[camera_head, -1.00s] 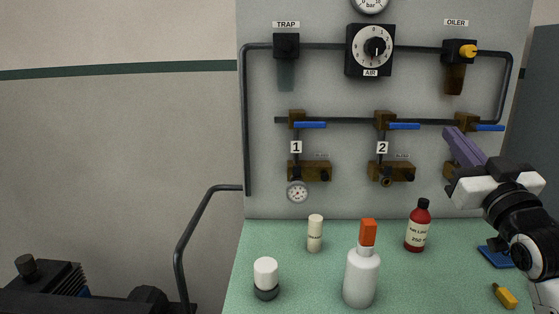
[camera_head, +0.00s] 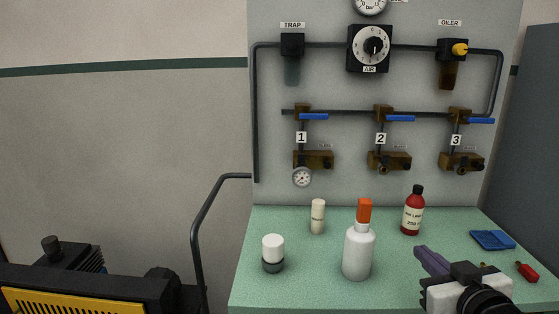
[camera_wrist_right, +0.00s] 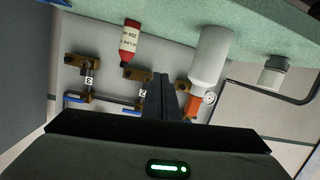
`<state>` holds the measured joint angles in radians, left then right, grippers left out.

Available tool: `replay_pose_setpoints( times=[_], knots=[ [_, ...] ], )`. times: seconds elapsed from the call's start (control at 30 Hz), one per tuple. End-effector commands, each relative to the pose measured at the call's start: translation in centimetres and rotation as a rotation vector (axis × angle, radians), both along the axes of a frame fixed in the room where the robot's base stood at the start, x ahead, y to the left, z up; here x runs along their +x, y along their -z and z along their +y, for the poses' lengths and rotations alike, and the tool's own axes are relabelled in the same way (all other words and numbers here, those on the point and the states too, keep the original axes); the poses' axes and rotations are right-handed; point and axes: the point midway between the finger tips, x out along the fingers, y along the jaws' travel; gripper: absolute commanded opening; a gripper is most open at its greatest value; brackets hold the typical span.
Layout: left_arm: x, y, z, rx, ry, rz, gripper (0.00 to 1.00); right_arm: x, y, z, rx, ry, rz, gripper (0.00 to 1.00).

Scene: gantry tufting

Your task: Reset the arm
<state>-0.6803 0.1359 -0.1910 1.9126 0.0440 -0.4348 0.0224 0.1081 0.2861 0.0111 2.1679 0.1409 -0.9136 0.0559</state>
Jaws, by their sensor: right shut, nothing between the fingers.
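My right gripper (camera_head: 432,260) is at the lower right of the head view, over the front right part of the green bench top (camera_head: 300,226). Its purple-grey fingers are together and hold nothing. In the right wrist view the closed fingers (camera_wrist_right: 164,97) point toward the valve panel (camera_wrist_right: 105,58), which appears upside down. The fingers overlap the view of valve 2 there. My left gripper does not show in either view.
On the bench stand a white bottle with orange cap (camera_head: 358,252), a red bottle (camera_head: 412,212), a small cream bottle (camera_head: 318,217) and a white-capped jar (camera_head: 273,253). A blue tray (camera_head: 492,240) and red tool (camera_head: 526,272) lie right. Black-and-yellow machinery (camera_head: 60,300) stands lower left.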

Motion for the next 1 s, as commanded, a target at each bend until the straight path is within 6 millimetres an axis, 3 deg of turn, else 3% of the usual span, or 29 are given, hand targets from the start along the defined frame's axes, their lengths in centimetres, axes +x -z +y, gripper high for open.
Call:
replay_pose_setpoints(
  times=[0.03, 0.1, 0.2, 0.3, 0.5, 0.77, 1.0],
  knots=[
    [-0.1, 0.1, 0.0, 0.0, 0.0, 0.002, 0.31, -1.8, 3.4, 0.8, -0.002, -0.005, 0.089, 0.0],
    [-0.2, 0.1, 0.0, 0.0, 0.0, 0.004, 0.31, -4.8, 7.8, 1.9, -0.007, -0.01, 0.219, 0.0],
    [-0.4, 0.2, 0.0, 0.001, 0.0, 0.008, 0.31, -9.8, 13.4, 3.2, -0.014, -0.016, 0.404, 0.0],
    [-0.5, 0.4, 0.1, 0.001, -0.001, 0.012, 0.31, -14.8, 17.5, 4.2, -0.02, -0.022, 0.565, 0.0],
    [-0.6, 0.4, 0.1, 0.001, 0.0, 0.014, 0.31, -23.0, 22.0, 5.5, -0.025, -0.029, 0.802, 0.0],
    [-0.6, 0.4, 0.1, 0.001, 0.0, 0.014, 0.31, -32.0, 24.7, 6.6, -0.026, -0.036, 1.043, 0.0],
    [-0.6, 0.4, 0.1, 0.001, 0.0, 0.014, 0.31, -29.7, 28.5, 8.0, 0.002, -0.071, 0.941, 0.0]
  ],
)
